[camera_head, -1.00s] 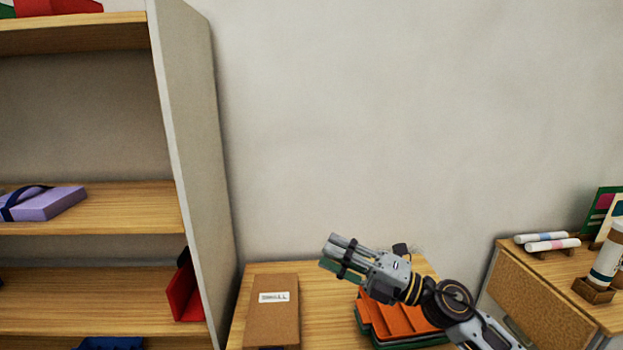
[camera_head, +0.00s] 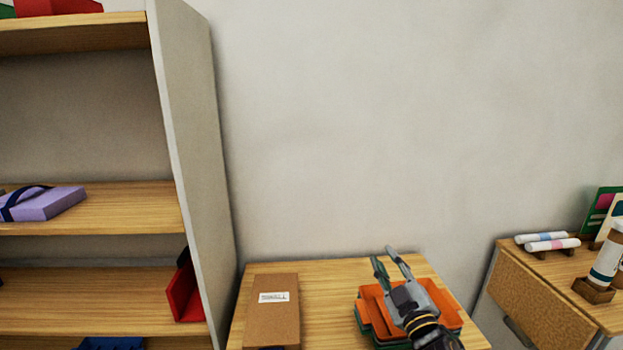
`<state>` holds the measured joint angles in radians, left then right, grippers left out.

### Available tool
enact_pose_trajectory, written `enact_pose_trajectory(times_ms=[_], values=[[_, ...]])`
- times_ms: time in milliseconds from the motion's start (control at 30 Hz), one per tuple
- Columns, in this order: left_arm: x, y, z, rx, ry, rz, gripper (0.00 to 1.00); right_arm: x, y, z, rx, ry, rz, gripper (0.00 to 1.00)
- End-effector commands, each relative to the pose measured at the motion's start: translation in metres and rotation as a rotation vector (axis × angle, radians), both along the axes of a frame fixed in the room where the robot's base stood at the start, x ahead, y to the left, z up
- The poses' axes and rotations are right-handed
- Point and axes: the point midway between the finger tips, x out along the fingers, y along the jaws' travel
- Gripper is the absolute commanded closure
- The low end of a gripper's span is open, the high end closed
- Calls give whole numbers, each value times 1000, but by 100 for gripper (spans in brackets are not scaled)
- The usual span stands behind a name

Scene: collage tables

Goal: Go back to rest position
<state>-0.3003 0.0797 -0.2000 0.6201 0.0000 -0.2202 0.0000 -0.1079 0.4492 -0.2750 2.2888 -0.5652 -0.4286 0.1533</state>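My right gripper (camera_head: 385,262) is above the orange tray on the wooden table, its fingers pointing up and away toward the wall. The two fingers stand apart with nothing between them. My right arm comes in from the bottom and hides part of the tray. My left gripper is not in view.
The wooden table (camera_head: 330,300) bears a brown box (camera_head: 272,315) with a white label and the orange tray (camera_head: 445,298) over green ones. A shelf unit (camera_head: 188,150) stands at left. At right, a cabinet (camera_head: 540,295) holds rolls (camera_head: 552,244) and a bottle (camera_head: 606,258).

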Motion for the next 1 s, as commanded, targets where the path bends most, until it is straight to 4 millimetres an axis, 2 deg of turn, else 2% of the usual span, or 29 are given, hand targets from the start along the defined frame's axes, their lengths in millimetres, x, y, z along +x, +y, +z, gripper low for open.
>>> enact_pose_trajectory(times_ms=[267,467,700,900,1000], values=[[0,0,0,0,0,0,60,-17,-33,-71,139,282,-154,72],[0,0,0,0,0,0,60,-43,-49,-124,222,500,-249,72],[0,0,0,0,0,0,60,-90,-59,-187,302,775,-340,72],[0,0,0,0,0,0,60,-140,-59,-233,354,1014,-397,72],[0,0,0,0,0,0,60,-166,-56,-249,374,1121,-416,72]])
